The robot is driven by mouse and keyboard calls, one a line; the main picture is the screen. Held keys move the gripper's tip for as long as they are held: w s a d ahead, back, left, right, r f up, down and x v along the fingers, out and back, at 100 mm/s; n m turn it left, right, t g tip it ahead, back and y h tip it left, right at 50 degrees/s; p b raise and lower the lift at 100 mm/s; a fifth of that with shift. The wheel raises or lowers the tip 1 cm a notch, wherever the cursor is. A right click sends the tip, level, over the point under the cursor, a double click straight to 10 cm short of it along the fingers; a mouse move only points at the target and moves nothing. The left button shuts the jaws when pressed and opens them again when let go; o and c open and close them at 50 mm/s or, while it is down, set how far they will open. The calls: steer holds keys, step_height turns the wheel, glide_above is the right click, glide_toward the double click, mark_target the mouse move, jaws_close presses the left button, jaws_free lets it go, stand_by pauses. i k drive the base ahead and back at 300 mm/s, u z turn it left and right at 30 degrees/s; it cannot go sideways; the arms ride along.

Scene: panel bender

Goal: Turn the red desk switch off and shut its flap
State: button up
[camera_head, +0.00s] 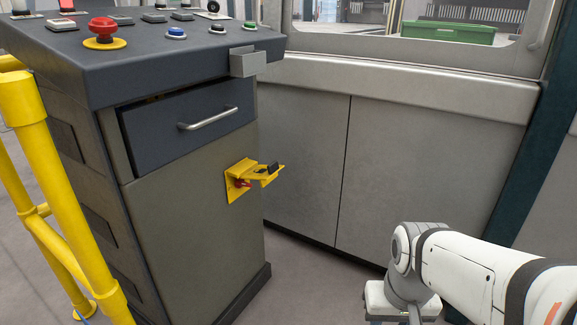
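The red desk switch (242,183) is a small red handle on a yellow plate on the desk's front panel, below the drawer. Its yellow flap (264,175) stands out from the plate towards the right, open, with a black piece at its outer end. The handle is small and partly behind the flap, so its exact setting is hard to read. My gripper (398,308) is at the bottom edge, right of and below the switch and well apart from it. Its fingers are cut off by the frame, so I cannot see whether it is open.
The desk's drawer (190,122) with a bar handle is slightly out above the switch. A red mushroom button (103,29) and several other buttons sit on the desk top. A yellow rail (50,170) stands at left. Grey machine panels (390,165) close off the back.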

mark_target(239, 183)
steer(key=z, duration=0.6)
steer(key=k, duration=1.1)
steer(key=u, duration=1.35)
steer(key=i, duration=1)
steer(key=u, duration=0.05)
